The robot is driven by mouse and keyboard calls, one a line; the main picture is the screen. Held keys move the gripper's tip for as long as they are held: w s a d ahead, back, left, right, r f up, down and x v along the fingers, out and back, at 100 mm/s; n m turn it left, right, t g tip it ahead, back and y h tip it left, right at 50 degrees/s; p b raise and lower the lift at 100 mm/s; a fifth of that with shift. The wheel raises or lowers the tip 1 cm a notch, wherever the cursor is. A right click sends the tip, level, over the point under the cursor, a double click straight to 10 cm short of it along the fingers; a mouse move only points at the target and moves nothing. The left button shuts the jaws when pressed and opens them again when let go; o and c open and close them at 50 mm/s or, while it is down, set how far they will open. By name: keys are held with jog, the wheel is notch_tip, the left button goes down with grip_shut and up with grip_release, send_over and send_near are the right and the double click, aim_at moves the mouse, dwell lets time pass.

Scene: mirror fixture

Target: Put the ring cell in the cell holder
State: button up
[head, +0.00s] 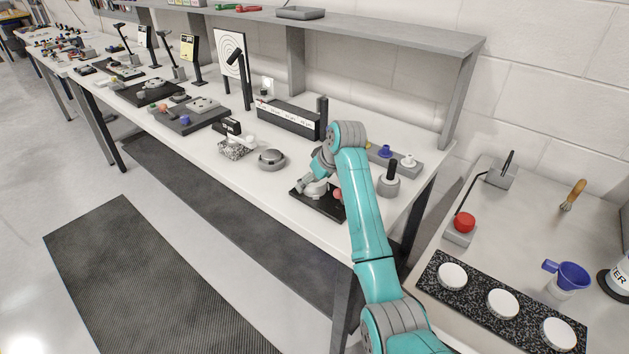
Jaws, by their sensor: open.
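My gripper (308,186) points down over a black plate (325,208) near the front edge of the long bench. Its fingers are small here, and no object is clearly seen between them. A pale round piece lies on the plate beside the fingers, partly hidden by them; I cannot tell whether it touches them. A grey round piece with a raised top (271,159) stands on the bench left of my gripper. I cannot tell for sure which of these is the ring cell or the cell holder.
A red knob (338,193) sits on the black plate beside my arm. A grey post with a black top (389,180) stands to the right. A long dark box (288,118) lies behind.

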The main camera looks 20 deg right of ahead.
jog(key=v, duration=1.2)
jog(key=shift+s+r, duration=0.1)
